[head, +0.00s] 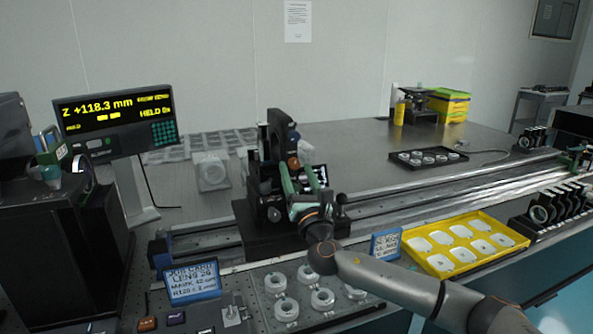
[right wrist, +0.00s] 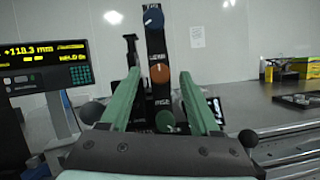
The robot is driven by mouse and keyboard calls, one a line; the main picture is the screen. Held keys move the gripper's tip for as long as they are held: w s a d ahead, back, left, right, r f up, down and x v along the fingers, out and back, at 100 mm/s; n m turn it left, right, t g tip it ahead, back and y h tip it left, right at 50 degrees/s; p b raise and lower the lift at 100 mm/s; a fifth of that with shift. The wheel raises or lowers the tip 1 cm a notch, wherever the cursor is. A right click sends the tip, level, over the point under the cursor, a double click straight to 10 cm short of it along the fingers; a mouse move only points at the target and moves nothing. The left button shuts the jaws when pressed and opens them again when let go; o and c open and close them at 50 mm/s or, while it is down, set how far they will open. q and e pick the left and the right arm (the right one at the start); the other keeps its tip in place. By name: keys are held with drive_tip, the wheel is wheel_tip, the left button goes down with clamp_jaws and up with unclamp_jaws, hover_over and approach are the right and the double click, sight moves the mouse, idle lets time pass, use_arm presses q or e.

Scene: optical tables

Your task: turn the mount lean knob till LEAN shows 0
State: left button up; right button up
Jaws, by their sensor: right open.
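The black lens mount (head: 282,135) stands upright on the rail, with its knobs facing my right gripper. In the right wrist view its column carries a blue knob (right wrist: 152,17) at the top, an orange knob (right wrist: 159,73) in the middle and a green knob (right wrist: 165,121) low down. Contact cannot be told. A small screen (right wrist: 215,108) beside the mount is unreadable. My left gripper is not in view.
A display (head: 117,115) at left reads Z +118.3 mm and HELD. Clear rings (head: 285,309), a blue sign (head: 193,281) and a yellow tray (head: 456,262) lie in front. Long rails (head: 440,190) run right. A black tray (head: 428,158) sits behind.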

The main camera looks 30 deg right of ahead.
drive_tip(key=shift+w+d+r, duration=0.15)
drive_tip(key=shift+w, duration=0.2)
clamp_jaws()
idle(0.4)
